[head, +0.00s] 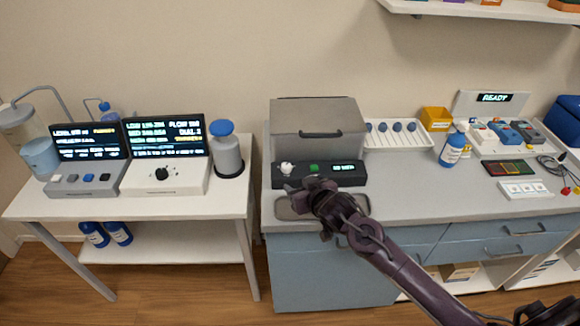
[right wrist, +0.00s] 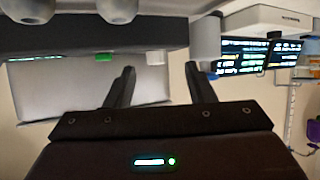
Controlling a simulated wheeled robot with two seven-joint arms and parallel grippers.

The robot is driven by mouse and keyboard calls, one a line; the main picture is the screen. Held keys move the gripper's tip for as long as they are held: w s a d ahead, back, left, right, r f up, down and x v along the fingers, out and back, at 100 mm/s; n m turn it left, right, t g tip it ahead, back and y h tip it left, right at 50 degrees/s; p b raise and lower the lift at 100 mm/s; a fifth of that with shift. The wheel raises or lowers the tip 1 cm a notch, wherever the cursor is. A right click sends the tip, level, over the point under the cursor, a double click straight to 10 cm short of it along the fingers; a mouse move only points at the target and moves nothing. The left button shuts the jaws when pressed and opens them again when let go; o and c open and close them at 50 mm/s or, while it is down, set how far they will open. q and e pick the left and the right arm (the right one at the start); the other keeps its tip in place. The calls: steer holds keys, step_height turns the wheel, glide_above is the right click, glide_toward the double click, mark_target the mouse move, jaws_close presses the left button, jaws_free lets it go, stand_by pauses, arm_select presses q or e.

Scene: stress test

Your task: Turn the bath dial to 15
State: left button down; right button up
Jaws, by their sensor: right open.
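The bath is a grey lidded box (head: 318,120) with a dark front panel (head: 325,180) at the middle of the bench. A pale dial (head: 286,168) sits at the panel's left end. A green button (head: 313,168) and a small lit display (head: 344,168) are to its right; the display's text is too small to read. My right gripper (head: 315,187) is just in front of the panel, below and right of the dial. In the right wrist view the gripper (right wrist: 163,75) has its fingers apart with nothing between them. My left gripper is out of view.
A white console (head: 165,190) with a black knob stands on the left table, beside a grey blue-capped container (head: 228,155). A white tray (head: 398,141) with blue-topped items and a blue-white bottle (head: 452,150) stand right of the bath. The bench front right of the gripper is mostly clear.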

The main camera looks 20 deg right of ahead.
mark_target(287, 167)
steer(key=shift+t, duration=0.4)
steer(key=shift+w+a+f+p, duration=0.15)
steer(key=shift+w+f, duration=0.1)
steer(key=shift+w, duration=1.3)
steer(key=shift+w+d+f+p, duration=0.1)
steer(key=shift+w+f+p, duration=0.15)
steer(key=shift+w, duration=1.25)
steer(key=shift+w+a+f+p, duration=0.1)
steer(key=shift+w+f, duration=0.15)
steer(key=shift+w, duration=1.3)
steer(key=c, duration=1)
